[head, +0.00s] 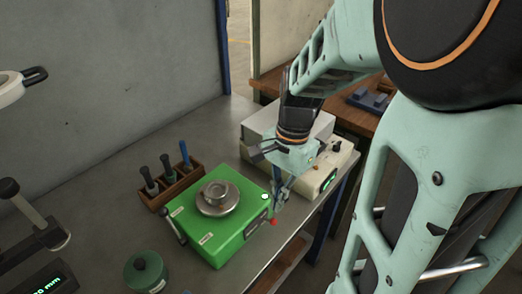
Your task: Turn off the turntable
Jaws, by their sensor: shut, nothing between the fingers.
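The turntable is most likely the green box (219,229) with a round grey metal platter (216,197) on top. It stands on the grey bench in the head view. A red knob or button (273,221) shows at its right front side, with a small dark panel beside it. My gripper (279,200) is shut and empty, pointing down close to the green box's right edge, just above the red part. I cannot tell whether it touches the box.
A cream instrument (329,169) with a green display stands right behind my gripper. A wooden rack (172,185) with several tools is left of the box. A green round container (145,271) stands in front. Free bench (115,170) lies at the back left.

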